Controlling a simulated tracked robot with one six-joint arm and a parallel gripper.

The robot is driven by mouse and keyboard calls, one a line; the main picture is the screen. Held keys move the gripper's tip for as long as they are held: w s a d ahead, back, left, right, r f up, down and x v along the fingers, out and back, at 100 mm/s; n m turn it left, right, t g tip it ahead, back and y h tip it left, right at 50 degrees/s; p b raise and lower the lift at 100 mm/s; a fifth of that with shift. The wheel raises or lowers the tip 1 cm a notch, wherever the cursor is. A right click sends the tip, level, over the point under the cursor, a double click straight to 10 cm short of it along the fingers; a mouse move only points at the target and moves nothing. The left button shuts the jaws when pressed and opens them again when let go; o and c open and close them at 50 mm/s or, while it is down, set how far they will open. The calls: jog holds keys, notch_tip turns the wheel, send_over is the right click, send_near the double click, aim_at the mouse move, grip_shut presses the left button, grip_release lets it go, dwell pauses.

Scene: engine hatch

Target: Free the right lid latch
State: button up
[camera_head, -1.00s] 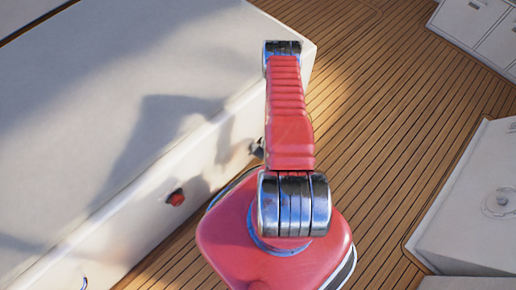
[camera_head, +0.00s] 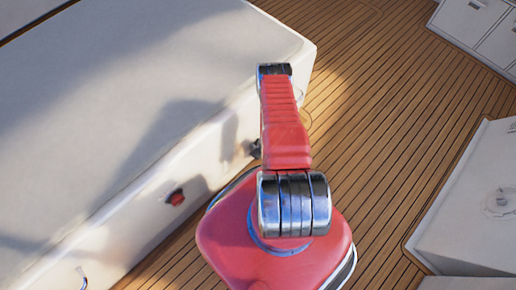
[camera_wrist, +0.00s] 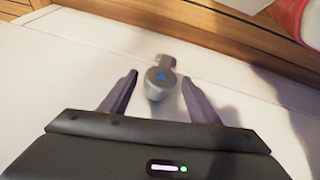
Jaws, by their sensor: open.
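The latch (camera_wrist: 158,82) is a small grey lever with a round pivot and a blue mark, on the white side of the hatch box in the wrist view. My gripper (camera_wrist: 158,92) is open, with one dark finger on each side of the latch's near end. I cannot tell whether either finger touches it. In the head view a small dark latch (camera_head: 255,149) shows on the side wall of the white hatch box (camera_head: 130,80), partly behind my arm. My gripper is hidden in that view.
A red knob (camera_head: 175,197) sits on the box's side wall, left of my arm. Wooden deck (camera_head: 400,100) lies open to the right. A white locker (camera_head: 475,210) stands at the right edge, and white cabinets (camera_head: 480,30) stand at the far right.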

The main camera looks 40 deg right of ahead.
jog(key=c, duration=1)
jog(key=shift+d, duration=0.1)
jog(key=shift+c, duration=0.2)
jog(key=shift+a+h, duration=0.3)
jog(key=shift+h, duration=0.2)
jog(key=shift+a+f+n+h, duration=0.15)
jog(key=shift+n+h, duration=0.1)
jog(key=shift+h, duration=0.45)
jog(key=shift+a+n+h, duration=0.15)
jog(key=shift+n+h, duration=0.1)
jog(key=shift+h, duration=0.45)
jog(key=shift+a+f+n+t+h, duration=0.15)
jog(key=shift+n+t+h, duration=0.1)
jog(key=shift+h, duration=0.8)
jog(key=shift+a+f+n+t+h, duration=0.15)
jog(key=shift+n+t+h, duration=0.1)
jog(key=shift+h, duration=0.8)
jog(key=shift+s, duration=0.1)
